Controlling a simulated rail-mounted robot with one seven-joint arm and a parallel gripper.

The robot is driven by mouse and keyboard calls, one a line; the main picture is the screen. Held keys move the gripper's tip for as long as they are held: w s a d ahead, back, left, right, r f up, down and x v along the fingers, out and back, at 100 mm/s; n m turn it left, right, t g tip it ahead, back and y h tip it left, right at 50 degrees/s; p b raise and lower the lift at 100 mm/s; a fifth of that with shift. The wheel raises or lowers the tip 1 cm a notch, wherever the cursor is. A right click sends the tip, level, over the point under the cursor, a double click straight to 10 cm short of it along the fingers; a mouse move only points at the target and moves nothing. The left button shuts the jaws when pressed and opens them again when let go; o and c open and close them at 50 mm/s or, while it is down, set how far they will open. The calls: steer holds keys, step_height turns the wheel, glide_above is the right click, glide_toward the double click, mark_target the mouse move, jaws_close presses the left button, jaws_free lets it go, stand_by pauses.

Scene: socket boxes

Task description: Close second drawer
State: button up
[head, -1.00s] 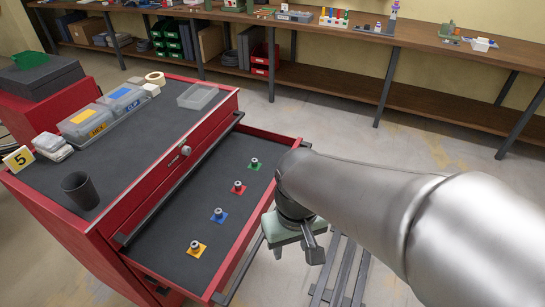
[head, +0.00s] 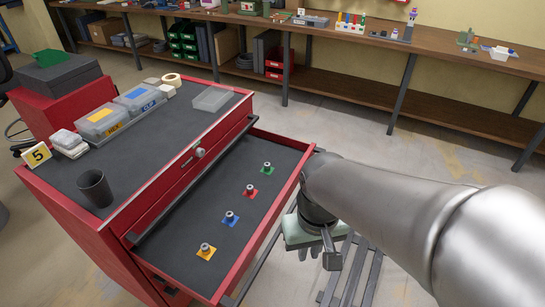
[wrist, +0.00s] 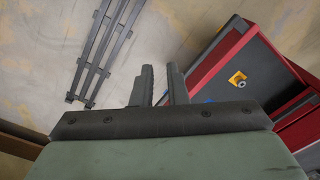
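The open drawer (head: 189,243) of the red cabinet (head: 75,207) is pulled far out to the right in the head view. Its dark floor carries several sockets on coloured squares. The drawer also shows at the right of the wrist view (wrist: 250,57), with the yellow-marked socket (wrist: 238,78) inside. My gripper (head: 318,256) is outside the drawer, beyond its red front edge, pointing down. In the wrist view its two fingers (wrist: 159,78) stand apart with nothing between them. One finger is near the drawer front; whether it touches is unclear.
A black cup (head: 95,188), clear boxes (head: 102,122) and a tape roll (head: 171,79) stand on the cabinet top. A long workbench (head: 345,83) runs along the back wall. Dark rails (head: 352,275) lie on the floor below my gripper. Open floor lies between drawer and bench.

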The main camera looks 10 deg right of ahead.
steer(key=w+d+m+y, duration=0.1)
steer(key=w+m, duration=0.2)
steer(key=w, duration=0.1)
steer(key=w+d+m+y, duration=0.1)
steer(key=w+m, duration=0.2)
steer(key=w, duration=0.2)
steer(key=w+d+m, duration=0.1)
steer(key=w+m, duration=0.1)
steer(key=w, duration=0.3)
steer(key=shift+d+f+m+y, duration=0.35)
steer(key=shift+d+m+y, duration=0.05)
jaws_close()
steer(key=w+d+f+m+t+y, duration=0.1)
steer(key=w+d+f+m+t, duration=0.1)
steer(key=w+d+f+m, duration=0.35)
steer(key=w+d+f+m+t+y, duration=0.25)
steer(key=w+d+m, duration=0.4)
steer(key=d, duration=0.35)
steer(key=w+d+f+m+t+y, duration=0.1)
steer(key=w+d+f+m, duration=0.45)
steer(key=d, duration=0.25)
steer(key=w+a+f+p, duration=0.3)
steer(key=w+a+f, duration=0.3)
steer(key=w+a, duration=0.1)
steer(key=shift+w+a, duration=0.15)
steer(key=shift+a, duration=0.7)
steer(key=shift+a+n+h, duration=0.1)
steer(key=shift+n+h, duration=0.15)
